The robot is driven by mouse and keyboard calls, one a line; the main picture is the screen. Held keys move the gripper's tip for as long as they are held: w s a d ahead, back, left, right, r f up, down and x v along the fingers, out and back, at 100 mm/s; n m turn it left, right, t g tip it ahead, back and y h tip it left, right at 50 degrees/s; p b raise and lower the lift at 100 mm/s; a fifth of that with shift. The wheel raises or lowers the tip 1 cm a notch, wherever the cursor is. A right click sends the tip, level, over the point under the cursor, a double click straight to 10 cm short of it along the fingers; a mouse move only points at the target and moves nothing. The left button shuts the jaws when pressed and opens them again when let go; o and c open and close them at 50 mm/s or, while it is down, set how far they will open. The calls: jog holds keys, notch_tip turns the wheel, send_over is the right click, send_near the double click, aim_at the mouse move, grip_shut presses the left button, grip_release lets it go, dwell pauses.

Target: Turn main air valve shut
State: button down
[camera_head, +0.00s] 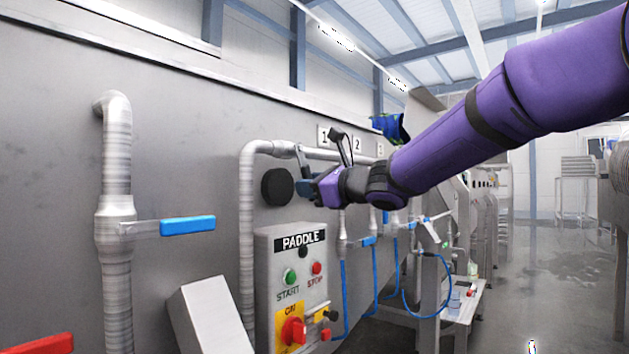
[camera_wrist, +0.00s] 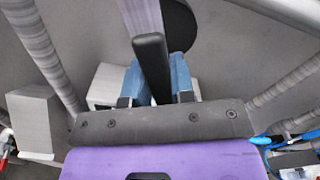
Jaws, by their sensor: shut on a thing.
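The main air valve appears to be the one on the bent steel pipe (camera_head: 262,149), beside the upper bend. Its grey lever (camera_head: 300,156) slants down from the pipe into my gripper (camera_head: 305,187) in the head view. In the wrist view the lever has a flat grey stem and a black handle (camera_wrist: 152,65). The handle lies between the two blue fingers of my gripper (camera_wrist: 160,78), which are shut on it. The fingers and palm hide part of the handle. The valve body is small and partly hidden in the head view.
A black round disc (camera_head: 278,187) on the wall is close behind my gripper. The PADDLE control box (camera_head: 292,262) is below. A blue lever (camera_head: 187,226) and red lever (camera_head: 38,344) are at left. Blue hoses (camera_head: 375,275) hang at right; open floor (camera_head: 555,265) lies beyond.

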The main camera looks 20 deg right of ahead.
jog(key=shift+s+a+f+m, duration=0.15)
jog(key=shift+s+a+m, duration=0.25)
jog(key=shift+m, duration=0.4)
jog(key=shift+s+a+f+m, duration=0.1)
jog(key=shift+s+a+m, duration=0.15)
jog(key=shift+a+m, duration=0.45)
jog(key=shift+s+a+f+m, duration=0.15)
jog(key=shift+s+a+m, duration=0.2)
jog(key=shift+m, duration=0.55)
jog(key=c, duration=1)
grip_release()
jog(key=shift+o, duration=0.2)
jog(key=shift+s, duration=0.1)
jog(key=v, duration=1)
jog(key=shift+s+d, duration=0.25)
jog(key=shift+s, duration=0.05)
